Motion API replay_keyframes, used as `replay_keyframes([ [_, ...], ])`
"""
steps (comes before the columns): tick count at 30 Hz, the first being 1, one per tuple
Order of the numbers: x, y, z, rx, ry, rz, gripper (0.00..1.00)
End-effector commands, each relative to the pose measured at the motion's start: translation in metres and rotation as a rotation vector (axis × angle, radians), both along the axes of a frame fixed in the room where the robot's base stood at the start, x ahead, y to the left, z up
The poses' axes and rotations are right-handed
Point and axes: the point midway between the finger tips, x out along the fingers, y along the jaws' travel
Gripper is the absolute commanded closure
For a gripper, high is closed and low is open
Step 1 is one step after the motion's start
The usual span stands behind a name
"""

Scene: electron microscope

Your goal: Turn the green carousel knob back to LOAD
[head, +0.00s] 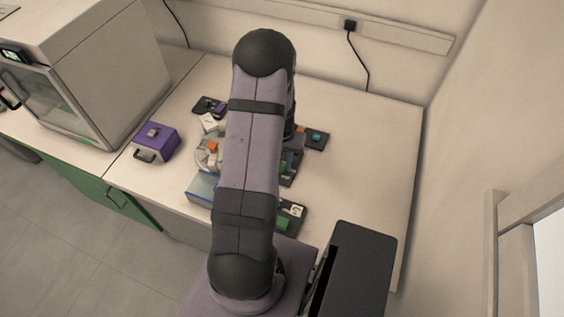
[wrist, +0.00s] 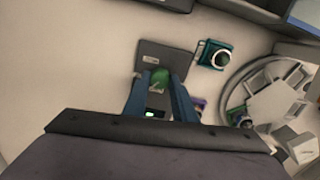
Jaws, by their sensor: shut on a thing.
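In the wrist view, the green knob (wrist: 160,76) stands on a dark grey plate (wrist: 176,56). The two blue fingers of my gripper (wrist: 158,86) reach down on either side of it and are shut on it. Only the knob's top shows between the fingers. Its pointer and any LOAD marking cannot be read. A small bright green light (wrist: 150,114) shows between the fingers, nearer the gripper body. In the head view, my arm hides the gripper and the held knob.
A teal block with a dark round top (wrist: 215,55) stands right of the plate. A pale round carousel-like device (wrist: 278,104) lies further right. A purple box (head: 155,142) and a large grey machine (head: 85,70) stand left on the bench. The bench's right side (head: 370,160) is clear.

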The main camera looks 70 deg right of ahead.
Motion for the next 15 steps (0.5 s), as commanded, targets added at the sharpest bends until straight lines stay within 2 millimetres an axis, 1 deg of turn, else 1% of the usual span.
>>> replay_keyframes([
  [6, 0.0004, 0.0000, 0.0001, 0.000, 0.000, 0.207, 0.98],
  [15, 0.0006, 0.0001, 0.0004, 0.000, 0.000, 0.466, 0.98],
])
